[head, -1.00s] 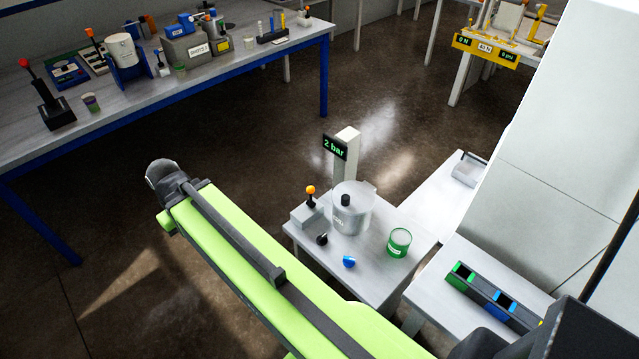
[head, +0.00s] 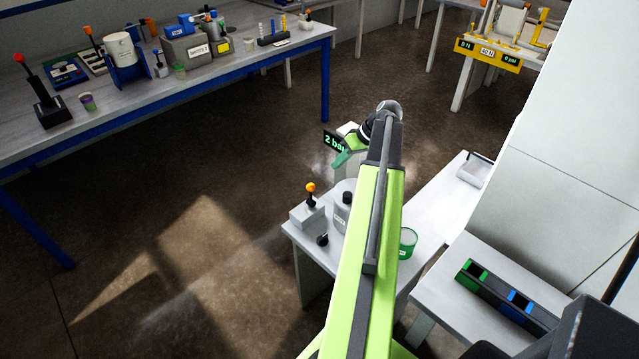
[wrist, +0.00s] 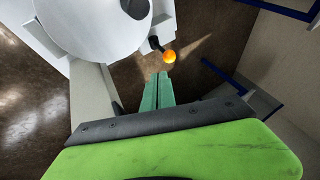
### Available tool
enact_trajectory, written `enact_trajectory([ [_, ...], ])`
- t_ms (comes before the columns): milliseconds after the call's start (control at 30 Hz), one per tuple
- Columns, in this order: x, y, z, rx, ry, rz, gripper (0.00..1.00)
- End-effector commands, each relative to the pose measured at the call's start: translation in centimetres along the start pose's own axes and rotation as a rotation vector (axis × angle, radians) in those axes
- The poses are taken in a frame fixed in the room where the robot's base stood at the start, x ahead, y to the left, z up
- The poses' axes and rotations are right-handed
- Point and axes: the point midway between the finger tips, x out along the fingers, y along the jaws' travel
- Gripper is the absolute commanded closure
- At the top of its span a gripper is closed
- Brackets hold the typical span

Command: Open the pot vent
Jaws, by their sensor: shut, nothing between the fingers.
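The grey pot (head: 341,220) with a black knob (head: 347,198) on its lid stands on a small white table, partly hidden by my arm. Its pale round top (wrist: 85,22) fills the upper left of the wrist view. A lever with an orange ball (head: 311,187) stands on a grey block left of the pot; the ball (wrist: 169,57) shows just beyond my fingertips in the wrist view. A small black knob (head: 322,239) sits at the table's front. No part is readably marked as the vent. My gripper (head: 338,162) is shut and empty, above the table near the display.
A "2 bar" display (head: 334,143) on a post stands behind the pot. A green can (head: 408,241) is right of my arm. A side table holds a dark rack (head: 507,311) with coloured slots. A long bench (head: 200,82) with equipment is at the back left.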

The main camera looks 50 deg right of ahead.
Motion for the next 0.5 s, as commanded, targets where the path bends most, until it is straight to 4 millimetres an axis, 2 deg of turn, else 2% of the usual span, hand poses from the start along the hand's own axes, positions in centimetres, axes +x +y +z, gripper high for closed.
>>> enact_trajectory([
  [267, 0.6, 0.0, 0.1, 0.001, -0.001, 0.001, 1.0],
  [367, 1.8, 0.1, 0.2, 0.001, -0.002, 0.001, 1.0],
  [500, 4.3, 0.2, 0.3, 0.001, -0.002, 0.001, 1.0],
])
